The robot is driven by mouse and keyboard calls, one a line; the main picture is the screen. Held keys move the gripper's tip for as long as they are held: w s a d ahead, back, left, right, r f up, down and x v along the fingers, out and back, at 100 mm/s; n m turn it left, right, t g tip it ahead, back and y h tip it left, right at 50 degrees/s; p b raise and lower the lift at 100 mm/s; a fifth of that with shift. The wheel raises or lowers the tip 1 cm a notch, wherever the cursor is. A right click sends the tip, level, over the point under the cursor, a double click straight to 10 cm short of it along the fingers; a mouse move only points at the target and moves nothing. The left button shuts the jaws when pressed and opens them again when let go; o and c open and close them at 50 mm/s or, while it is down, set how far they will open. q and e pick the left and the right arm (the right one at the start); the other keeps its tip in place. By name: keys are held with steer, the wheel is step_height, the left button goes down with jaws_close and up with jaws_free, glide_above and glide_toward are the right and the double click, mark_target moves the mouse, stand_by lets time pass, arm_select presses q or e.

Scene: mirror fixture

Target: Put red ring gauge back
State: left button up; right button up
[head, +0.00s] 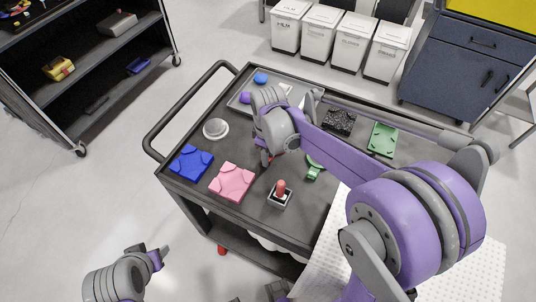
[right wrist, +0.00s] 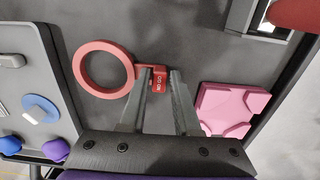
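The red ring gauge (right wrist: 103,69), a flat ring with a short lettered handle, lies at the dark cart top in the right wrist view. A narrow gap seems to show beside the right finger, so I see no clear grip. My left gripper (head: 158,257) is low at the left, off the cart; its finger gap is unclear.
Black and green blocks stand farther right.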

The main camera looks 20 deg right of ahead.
steer(key=shift+o, duration=1.3)
steer(key=shift+r, duration=0.15)
step_height(320, 180, up, 12)
steer(key=shift+p, duration=0.45)
